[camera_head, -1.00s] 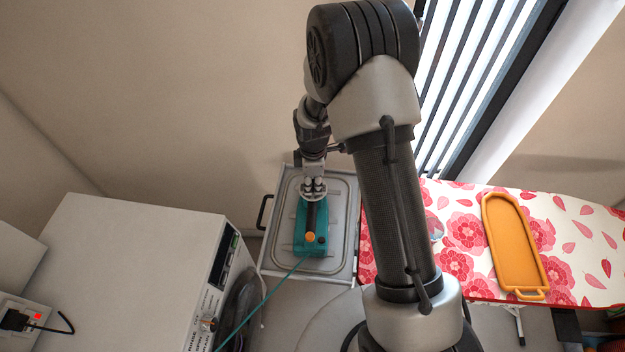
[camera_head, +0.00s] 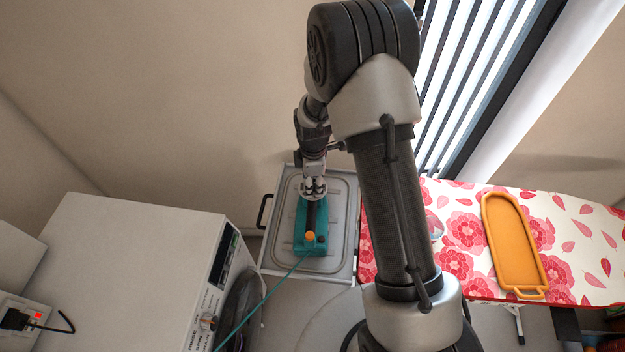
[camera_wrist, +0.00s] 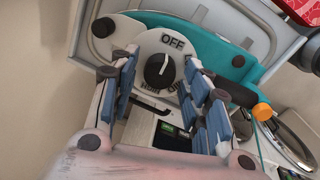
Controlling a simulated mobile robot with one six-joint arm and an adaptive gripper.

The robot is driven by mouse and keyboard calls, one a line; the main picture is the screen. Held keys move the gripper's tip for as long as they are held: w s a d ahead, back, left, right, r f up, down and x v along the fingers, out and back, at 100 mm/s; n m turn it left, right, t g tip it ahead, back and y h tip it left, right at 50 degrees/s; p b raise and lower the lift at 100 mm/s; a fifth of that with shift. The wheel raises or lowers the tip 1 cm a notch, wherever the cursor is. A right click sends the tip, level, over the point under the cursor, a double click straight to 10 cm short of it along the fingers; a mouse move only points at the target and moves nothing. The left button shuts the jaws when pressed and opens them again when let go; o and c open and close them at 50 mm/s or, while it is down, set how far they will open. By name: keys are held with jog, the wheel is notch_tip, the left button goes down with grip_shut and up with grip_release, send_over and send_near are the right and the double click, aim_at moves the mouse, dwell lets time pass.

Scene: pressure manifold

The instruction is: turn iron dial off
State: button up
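The teal iron (camera_head: 303,240) lies on a grey metal tray (camera_head: 341,262) in the head view. In the wrist view its teal body (camera_wrist: 225,55) carries a round white dial plate marked OFF at the top, with a black dial knob (camera_wrist: 159,71) in the middle. A white pointer line shows on the knob; the exact setting is hard to read. My gripper (camera_wrist: 163,92) is open, with its blue-padded fingers on both sides of the knob and apart from it. In the head view my gripper sits over the far end of the iron.
A white washing machine (camera_head: 140,250) stands at the left. A floral ironing board (camera_head: 455,235) with an orange tray (camera_head: 515,250) is at the right. The iron's teal cord (camera_head: 262,303) runs toward the lower left. A wall is behind.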

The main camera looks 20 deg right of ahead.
dwell(0.3)
notch_tip(320, 180, up, 12)
jog(key=shift+s, duration=0.4)
dwell(0.4)
